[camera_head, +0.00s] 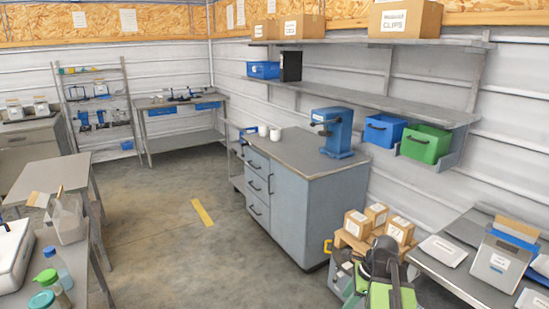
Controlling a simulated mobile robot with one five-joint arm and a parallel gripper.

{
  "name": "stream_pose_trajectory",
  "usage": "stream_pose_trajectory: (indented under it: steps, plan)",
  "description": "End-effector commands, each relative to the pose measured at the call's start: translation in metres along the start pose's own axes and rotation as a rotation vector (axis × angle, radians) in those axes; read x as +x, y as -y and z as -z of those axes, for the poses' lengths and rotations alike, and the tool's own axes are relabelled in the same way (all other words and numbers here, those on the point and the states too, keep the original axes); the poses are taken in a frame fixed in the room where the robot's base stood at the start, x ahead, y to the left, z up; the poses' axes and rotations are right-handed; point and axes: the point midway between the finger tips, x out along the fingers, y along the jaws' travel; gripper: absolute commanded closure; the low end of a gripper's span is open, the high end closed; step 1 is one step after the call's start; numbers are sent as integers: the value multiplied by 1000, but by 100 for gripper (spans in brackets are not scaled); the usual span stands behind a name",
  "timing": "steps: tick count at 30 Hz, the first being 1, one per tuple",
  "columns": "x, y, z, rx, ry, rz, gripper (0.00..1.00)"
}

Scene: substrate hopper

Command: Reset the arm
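The dark and green form at the bottom right looks like my own arm, folded and cut off by the lower edge of the picture. The dark part at its top may be my gripper (381,258). I cannot make out two separate fingertips, so I cannot tell whether it is open or shut. I see nothing clearly held in it. It shows in front of several small cardboard boxes (357,223) and beside the right-hand table (432,268); I cannot tell whether it touches anything.
A grey drawer cabinet (309,215) with a blue press (334,133) stands in the middle. Blue (384,130) and green (426,144) bins are on the right wall. A left table (98,285) holds bottles and a tub. The floor (165,240) between is clear, with a yellow strip (202,212).

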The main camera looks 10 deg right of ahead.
Motion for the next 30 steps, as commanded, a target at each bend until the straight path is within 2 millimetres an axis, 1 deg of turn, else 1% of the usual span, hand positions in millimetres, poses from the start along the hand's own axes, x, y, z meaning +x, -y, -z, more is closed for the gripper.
stream_pose_trajectory:
  steps: [1, 2, 3, 5, 6, 9, 11, 12, 14, 15, 16, 18, 21, 25, 27, 30]
  plan:
    - [7, -9, -44, -127, -16, -28, 58]
    - [13, -14, -65, -206, -27, -43, 58]
    - [20, -22, -91, -310, -41, -61, 58]
    - [28, -34, -124, -464, -60, -86, 58]
    - [33, -42, -143, -564, -70, -102, 58]
    - [43, -64, -184, -812, -98, -139, 58]
    - [48, -78, -204, -972, -114, -162, 58]
    - [51, -87, -215, -1089, -126, -179, 58]
    - [53, -97, -225, -1255, -144, -204, 58]
    - [54, -100, -226, -1353, -155, -219, 58]
    - [54, -102, -226, -1421, -163, -230, 58]
    - [53, -100, -217, -1560, -179, -255, 58]
    - [50, -98, -209, -1745, -192, -292, 58]
    - [49, -96, -205, -1928, -188, -328, 58]
    - [49, -96, -205, -1984, -179, -336, 58]
    - [49, -96, -205, -2008, -175, -339, 58]
